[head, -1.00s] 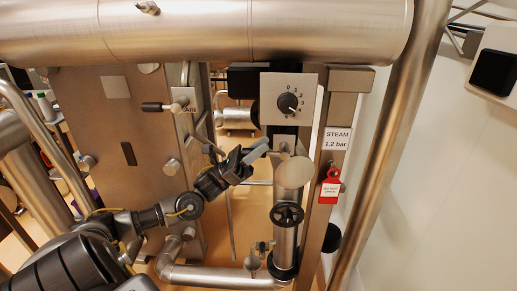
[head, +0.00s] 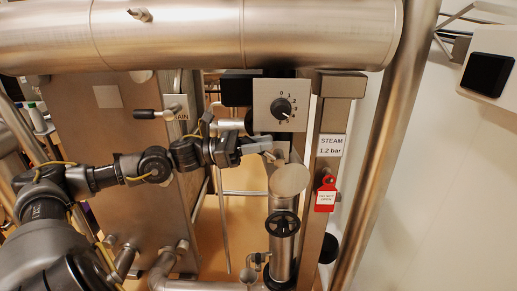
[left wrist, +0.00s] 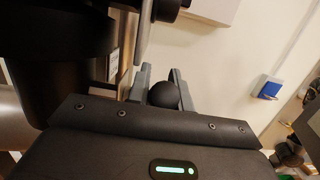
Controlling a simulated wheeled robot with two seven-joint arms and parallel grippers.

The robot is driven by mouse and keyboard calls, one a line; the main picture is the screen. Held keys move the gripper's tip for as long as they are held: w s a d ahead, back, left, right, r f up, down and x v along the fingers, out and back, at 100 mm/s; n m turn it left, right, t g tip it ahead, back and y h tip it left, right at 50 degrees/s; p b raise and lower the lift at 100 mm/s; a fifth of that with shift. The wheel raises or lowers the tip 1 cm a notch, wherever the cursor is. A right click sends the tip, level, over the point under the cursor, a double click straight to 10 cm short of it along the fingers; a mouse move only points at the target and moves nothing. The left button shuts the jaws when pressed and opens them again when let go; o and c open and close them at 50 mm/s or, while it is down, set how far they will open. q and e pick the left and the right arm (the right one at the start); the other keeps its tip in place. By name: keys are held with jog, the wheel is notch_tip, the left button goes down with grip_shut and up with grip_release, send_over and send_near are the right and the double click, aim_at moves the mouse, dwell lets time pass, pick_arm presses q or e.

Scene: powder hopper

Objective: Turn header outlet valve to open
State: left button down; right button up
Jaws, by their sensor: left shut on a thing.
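My left gripper (head: 262,147) reaches in from the left, below the dial plate and just above the round top of a vertical pipe. In the left wrist view its two grey fingers (left wrist: 160,88) are shut on a black ball knob (left wrist: 163,95). The knob's stem and the valve body it belongs to are hidden in both views. No label reading header outlet is legible, so I cannot tell the valve's position. My right gripper is not in view.
A dial (head: 281,107) sits right above the gripper. A black handwheel (head: 282,224) is below it, and a red tag (head: 326,195) hangs on the post. A lever with a black knob (head: 144,114) is at left. A big pipe (head: 200,35) crosses overhead.

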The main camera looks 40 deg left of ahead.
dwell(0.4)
pick_arm(q)
jog(key=c, duration=1.3)
grip_release()
jog(key=shift+o, duration=0.2)
